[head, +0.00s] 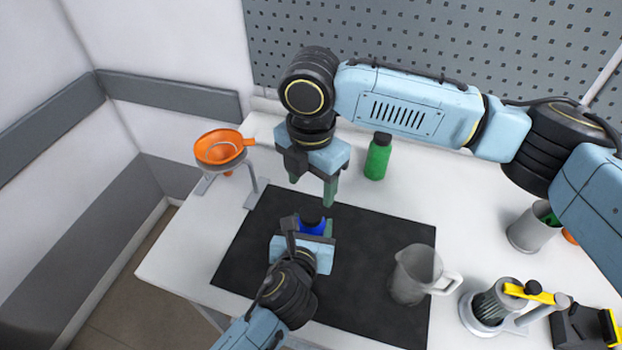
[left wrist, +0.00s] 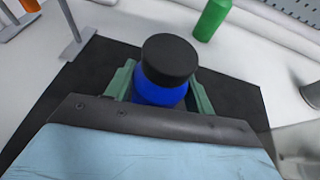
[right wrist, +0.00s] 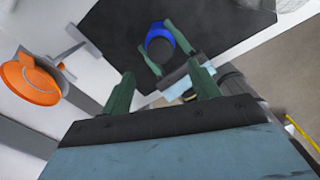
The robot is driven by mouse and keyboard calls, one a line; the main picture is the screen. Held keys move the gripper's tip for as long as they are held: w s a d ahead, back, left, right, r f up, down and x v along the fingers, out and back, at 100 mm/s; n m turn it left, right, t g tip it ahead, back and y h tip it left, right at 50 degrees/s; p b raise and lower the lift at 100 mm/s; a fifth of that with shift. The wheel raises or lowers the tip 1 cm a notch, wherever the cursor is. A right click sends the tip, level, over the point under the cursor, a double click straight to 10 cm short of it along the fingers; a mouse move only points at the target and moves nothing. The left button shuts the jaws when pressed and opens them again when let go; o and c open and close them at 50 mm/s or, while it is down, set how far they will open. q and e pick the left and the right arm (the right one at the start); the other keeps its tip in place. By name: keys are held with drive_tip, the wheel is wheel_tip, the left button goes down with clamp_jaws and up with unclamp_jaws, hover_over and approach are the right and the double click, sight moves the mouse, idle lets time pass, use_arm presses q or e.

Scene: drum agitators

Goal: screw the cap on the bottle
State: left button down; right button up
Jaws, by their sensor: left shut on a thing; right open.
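The blue bottle (head: 312,228) stands upright over the dark mat, and it also shows in the left wrist view (left wrist: 158,96). The black cap (left wrist: 169,56) sits on top of it; I cannot tell how tightly it is seated. My left gripper (left wrist: 160,84) is shut on the bottle's sides, below the cap. My right gripper (head: 312,190) is open and empty, pointing down above and a little behind the cap in the head view. In the right wrist view the cap (right wrist: 162,47) lies beyond my right gripper's fingertips, apart from them.
The dark mat (head: 370,240) has free room around the bottle. A grey pitcher (head: 414,274) stands at its right. A green bottle (head: 378,157) stands behind, and an orange funnel (head: 220,147) on a stand is at the left. A grey cup (head: 530,232) and yellow-handled tools (head: 535,293) are further right.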

sight(311, 213)
drive_tip(key=shift+f, duration=0.15)
drive_tip(key=shift+f, duration=3.9)
drive_tip(key=shift+c, duration=0.4)
drive_tip(key=c, duration=1)
drive_tip(key=m, duration=0.6)
drive_tip(key=shift+m, duration=0.3)
drive_tip(key=o, duration=1.1)
drive_tip(key=shift+r, duration=0.1)
